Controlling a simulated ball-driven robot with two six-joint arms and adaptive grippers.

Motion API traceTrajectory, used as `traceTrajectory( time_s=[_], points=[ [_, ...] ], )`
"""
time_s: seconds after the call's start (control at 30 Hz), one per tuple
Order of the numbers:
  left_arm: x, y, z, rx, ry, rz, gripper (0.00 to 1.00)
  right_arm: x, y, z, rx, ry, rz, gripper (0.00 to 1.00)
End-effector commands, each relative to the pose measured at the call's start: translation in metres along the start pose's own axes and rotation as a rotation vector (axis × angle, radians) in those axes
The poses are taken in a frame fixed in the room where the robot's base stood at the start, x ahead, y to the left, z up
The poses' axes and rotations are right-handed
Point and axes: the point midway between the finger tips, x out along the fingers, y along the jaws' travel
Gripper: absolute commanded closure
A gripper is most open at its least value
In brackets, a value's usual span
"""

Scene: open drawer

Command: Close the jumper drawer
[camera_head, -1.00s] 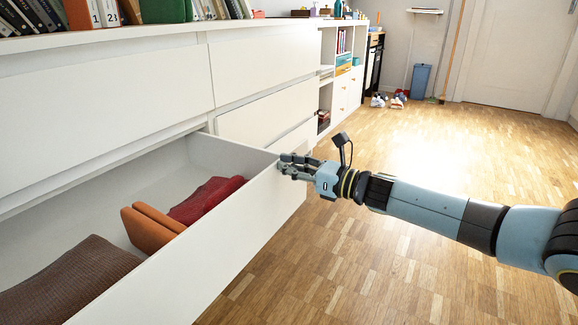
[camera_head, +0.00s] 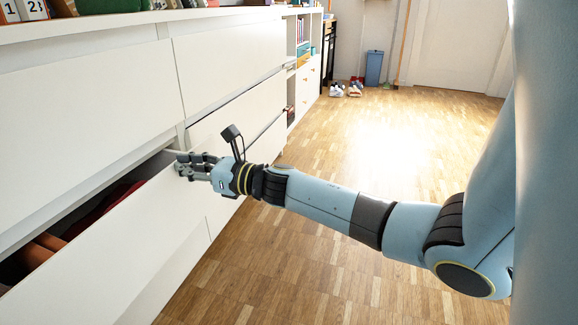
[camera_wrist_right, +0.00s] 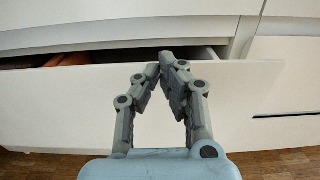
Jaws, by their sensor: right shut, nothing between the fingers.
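The jumper drawer (camera_head: 115,245) is a white drawer at the lower left in the head view, open by a narrow gap. Inside, a strip of dark red cloth (camera_head: 97,212) and an orange-brown folded item (camera_head: 38,250) show; the rest is hidden behind the front panel. My right gripper (camera_head: 183,164) is shut and empty, with its fingertips at the top edge of the drawer front near its far end. In the right wrist view the fingertips (camera_wrist_right: 167,60) overlap the drawer front's upper edge (camera_wrist_right: 240,75). My left gripper is not in view.
Another drawer (camera_head: 240,120) lies to the right. Shoes (camera_head: 346,88) and a blue bin (camera_head: 374,68) stand far back.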

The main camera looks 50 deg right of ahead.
Motion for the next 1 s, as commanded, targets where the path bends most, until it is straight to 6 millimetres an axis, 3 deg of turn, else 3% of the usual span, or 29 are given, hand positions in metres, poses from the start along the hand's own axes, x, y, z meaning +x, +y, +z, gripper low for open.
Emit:
traceTrajectory(
  time_s=[0.2, 0.4, 0.63, 1.0],
  points=[
    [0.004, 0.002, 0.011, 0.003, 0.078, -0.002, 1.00, 0.041, 0.001, -0.002, 0.003, 0.000, 0.000, 1.00],
    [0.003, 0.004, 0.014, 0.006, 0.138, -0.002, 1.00, 0.067, 0.001, -0.002, 0.003, 0.000, 0.000, 1.00],
    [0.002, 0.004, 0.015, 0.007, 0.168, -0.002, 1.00, 0.080, 0.000, 0.000, 0.000, 0.000, 0.000, 1.00],
    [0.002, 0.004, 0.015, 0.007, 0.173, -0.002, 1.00, 0.082, 0.000, 0.002, 0.000, -0.003, -0.001, 1.00]
  ],
)
